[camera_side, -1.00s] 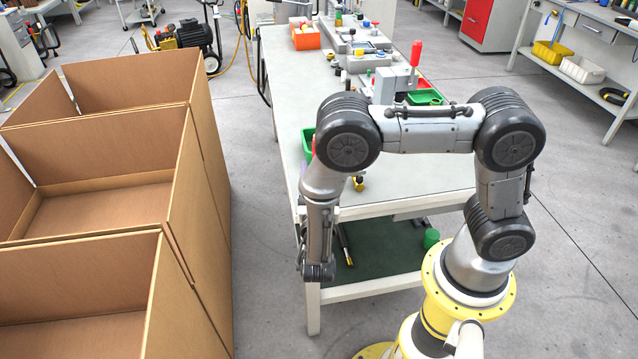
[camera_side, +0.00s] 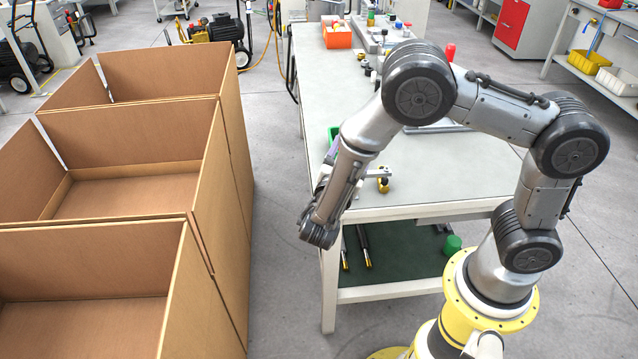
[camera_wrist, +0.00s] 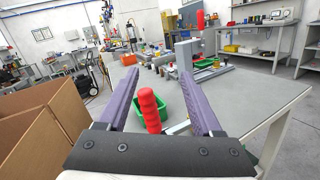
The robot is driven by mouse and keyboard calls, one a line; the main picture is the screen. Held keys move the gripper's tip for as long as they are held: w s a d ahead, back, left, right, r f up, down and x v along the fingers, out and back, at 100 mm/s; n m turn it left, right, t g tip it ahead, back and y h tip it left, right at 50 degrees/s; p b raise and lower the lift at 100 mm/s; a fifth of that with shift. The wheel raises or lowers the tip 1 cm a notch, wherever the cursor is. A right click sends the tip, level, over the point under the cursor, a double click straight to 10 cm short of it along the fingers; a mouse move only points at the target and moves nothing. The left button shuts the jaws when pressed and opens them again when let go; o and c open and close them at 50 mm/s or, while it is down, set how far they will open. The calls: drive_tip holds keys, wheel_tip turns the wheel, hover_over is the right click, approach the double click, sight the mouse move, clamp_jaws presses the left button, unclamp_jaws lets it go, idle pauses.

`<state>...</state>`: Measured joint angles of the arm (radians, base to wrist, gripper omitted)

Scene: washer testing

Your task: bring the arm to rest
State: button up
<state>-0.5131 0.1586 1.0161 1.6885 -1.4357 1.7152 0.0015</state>
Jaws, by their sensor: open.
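My gripper (camera_wrist: 158,62) shows in the wrist view as two purple fingers set wide apart, open. A red ribbed handle (camera_wrist: 148,110) appears in the gap between them; I cannot tell whether anything touches it. In the side view my arm reaches out with its elbow raised. Its end slopes down to the left, beside the near left corner of the workbench (camera_side: 430,165). A sliver of purple finger shows behind the wrist there; the rest of the gripper is hidden.
Open cardboard boxes (camera_side: 130,190) stand left of the bench, with a strip of floor between. A green bin (camera_wrist: 70,127) sits near the bench's left edge. An orange bin (camera_side: 338,36) and fixtures stand farther back. The bench's near middle is mostly clear.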

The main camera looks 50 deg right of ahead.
drive_tip(key=s+d+r+m+g+y, duration=0.4)
drive_tip(key=s+r+m, duration=0.1)
drive_tip(key=s+m, duration=0.25)
drive_tip(key=s+d+r+m+g+y, duration=0.4)
drive_tip(key=s+r+m, duration=0.15)
drive_tip(key=s, duration=0.25)
drive_tip(key=s+a+f+m+t+y, duration=0.1)
drive_tip(key=s+a+m+t+y, duration=0.2)
drive_tip(key=a+y, duration=0.7)
drive_tip(key=a+m+t, duration=0.2)
drive_tip(key=a+t, duration=0.1)
drive_tip(key=t, duration=0.1)
drive_tip(key=shift+m, duration=0.4)
drive_tip(key=shift+s, duration=0.1)
